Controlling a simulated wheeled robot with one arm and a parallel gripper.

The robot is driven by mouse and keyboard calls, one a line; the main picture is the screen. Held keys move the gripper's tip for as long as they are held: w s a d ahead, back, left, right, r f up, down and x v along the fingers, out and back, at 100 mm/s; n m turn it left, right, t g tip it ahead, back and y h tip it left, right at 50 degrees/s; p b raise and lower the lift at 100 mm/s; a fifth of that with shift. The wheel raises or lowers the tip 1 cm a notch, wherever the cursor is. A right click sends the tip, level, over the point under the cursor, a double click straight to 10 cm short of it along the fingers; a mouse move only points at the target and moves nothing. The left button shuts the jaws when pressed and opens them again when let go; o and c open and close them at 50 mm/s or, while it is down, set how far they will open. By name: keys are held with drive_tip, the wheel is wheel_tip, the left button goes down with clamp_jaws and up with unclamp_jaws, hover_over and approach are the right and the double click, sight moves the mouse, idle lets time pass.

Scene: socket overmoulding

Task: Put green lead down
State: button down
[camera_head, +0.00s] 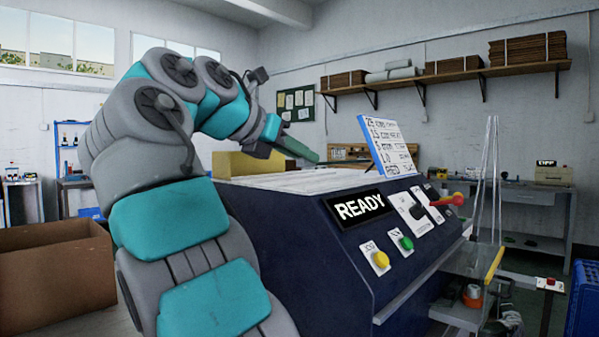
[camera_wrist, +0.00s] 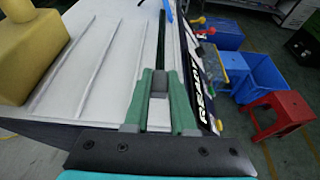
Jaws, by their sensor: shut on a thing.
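My gripper (camera_wrist: 159,82) has green fingers and is shut on a lead. In the wrist view the lead (camera_wrist: 162,42) shows as a thin dark strip running forward from between the fingertips, over the light machine top. Its green colour is hard to make out. A grey block sits between the fingers. In the head view my gripper (camera_head: 303,152) is above the machine top, pointing down to the right.
The dark blue machine (camera_head: 300,255) has a READY display, buttons and a red-tipped lever. Its ridged light top (camera_wrist: 90,60) carries a yellow block (camera_wrist: 28,50) at the left. A sign board (camera_head: 387,146) stands at the back. Blue crates (camera_wrist: 262,76) and a red stool (camera_wrist: 282,108) stand beyond the right edge.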

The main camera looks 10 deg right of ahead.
sight(299, 187)
drive_tip(key=shift+w+a+f, duration=0.1)
drive_tip(key=shift+w+f, duration=0.05)
drive_tip(key=shift+f, duration=1.7)
drive_tip(key=c, duration=1)
unclamp_jaws()
drive_tip(key=shift+a+r, duration=0.1)
drive_tip(key=shift+v, duration=3.7)
